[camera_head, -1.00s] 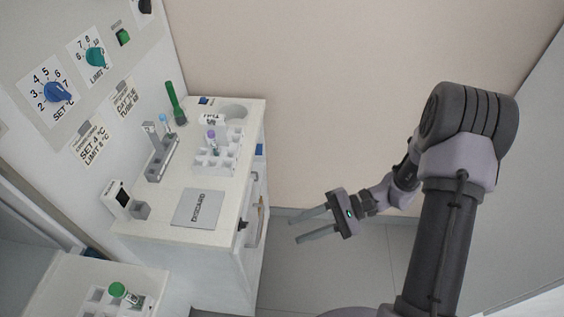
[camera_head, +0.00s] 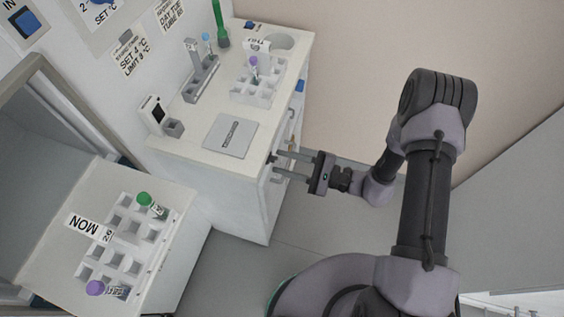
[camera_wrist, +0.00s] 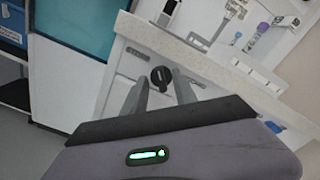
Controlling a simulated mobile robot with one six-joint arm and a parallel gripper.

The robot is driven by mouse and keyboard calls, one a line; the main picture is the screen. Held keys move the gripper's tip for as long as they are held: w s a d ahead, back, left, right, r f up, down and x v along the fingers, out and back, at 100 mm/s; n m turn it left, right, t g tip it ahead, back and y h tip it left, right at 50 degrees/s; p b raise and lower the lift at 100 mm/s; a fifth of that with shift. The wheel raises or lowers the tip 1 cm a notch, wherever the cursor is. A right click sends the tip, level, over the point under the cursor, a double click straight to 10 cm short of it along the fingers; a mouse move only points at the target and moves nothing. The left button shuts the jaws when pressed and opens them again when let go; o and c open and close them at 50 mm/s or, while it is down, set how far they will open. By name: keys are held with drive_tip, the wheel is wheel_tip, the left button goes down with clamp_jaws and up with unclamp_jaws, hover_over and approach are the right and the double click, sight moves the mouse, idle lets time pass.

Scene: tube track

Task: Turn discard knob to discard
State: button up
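A black round knob (camera_wrist: 161,77) is on the white front face of the counter cabinet, just below the top's edge. In the head view the knob (camera_head: 271,159) is small, at my fingertips. My gripper (camera_head: 277,163) is open and level, reaching left to the cabinet front. In the wrist view its two fingers (camera_wrist: 160,82) stand apart, with the knob showing between their tips. I cannot tell whether they touch it. Small labels beside the knob are unreadable.
The counter (camera_head: 190,120) holds a white tube rack (camera_head: 250,92), a grey stand (camera_head: 201,76) and a small device (camera_head: 153,112). A pulled-out shelf (camera_head: 55,230) at left carries a MON rack (camera_head: 128,231) with tubes. Floor right of the cabinet is clear.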

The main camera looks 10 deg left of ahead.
drive_tip(key=shift+a, duration=0.5)
clamp_jaws()
